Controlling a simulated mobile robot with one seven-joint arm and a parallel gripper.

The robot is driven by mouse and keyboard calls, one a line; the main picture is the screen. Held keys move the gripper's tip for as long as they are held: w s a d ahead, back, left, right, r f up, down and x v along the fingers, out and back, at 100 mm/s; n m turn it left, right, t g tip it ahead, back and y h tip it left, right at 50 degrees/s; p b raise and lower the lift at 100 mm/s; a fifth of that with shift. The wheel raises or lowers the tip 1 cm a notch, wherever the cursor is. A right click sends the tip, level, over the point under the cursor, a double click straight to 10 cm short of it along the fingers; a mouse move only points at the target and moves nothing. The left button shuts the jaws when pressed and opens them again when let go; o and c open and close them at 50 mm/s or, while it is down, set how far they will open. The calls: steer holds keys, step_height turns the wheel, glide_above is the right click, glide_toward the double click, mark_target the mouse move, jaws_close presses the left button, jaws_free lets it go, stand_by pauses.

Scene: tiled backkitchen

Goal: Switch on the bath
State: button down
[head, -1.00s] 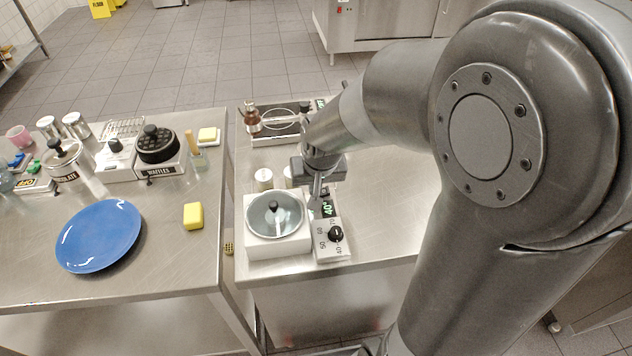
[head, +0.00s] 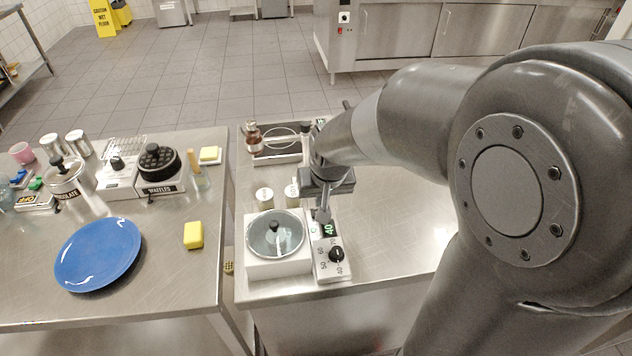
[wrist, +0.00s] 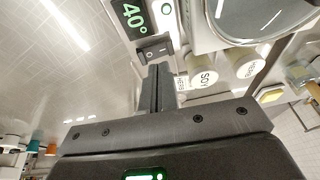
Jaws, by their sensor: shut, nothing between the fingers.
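The bath (head: 262,266) is a white box with a round basin under a clear lid with a black knob (head: 274,226), at the front left of the right-hand counter. Its control panel (head: 331,266) on the right side has a black dial (head: 336,254) and a dark display (head: 328,230) with green digits reading 40. The wrist view shows the display (wrist: 129,16) and a black rocker switch (wrist: 155,50) beside it. My gripper (head: 322,217) is shut and empty, over the panel's far end. In the wrist view its fingertips (wrist: 158,72) are close to the switch; I cannot tell whether they touch.
Two pale jars stand behind the bath; one, labelled SOY (wrist: 203,73), is close to my fingers. A tray with a brown bottle (head: 254,138) lies farther back. The counter right of the panel is clear. The left table holds a blue plate (head: 98,254) and a yellow sponge (head: 193,236).

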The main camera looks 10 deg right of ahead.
step_height(320, 180, up, 12)
steer(key=s+a, duration=0.2)
steer(key=s, duration=0.1)
steer(key=shift+a+f, duration=0.2)
steer(key=shift+a, duration=0.05)
steer(key=s+d+r+t, duration=0.1)
steer(key=s+d, duration=0.3)
steer(key=s, duration=0.2)
steer(key=s+d+t, duration=0.1)
steer(key=s+d, duration=0.2)
steer(key=s, duration=0.4)
steer(key=shift+s+d+r+h, duration=0.2)
steer(key=shift+d+r+h, duration=0.1)
steer(key=shift+d+r, duration=0.1)
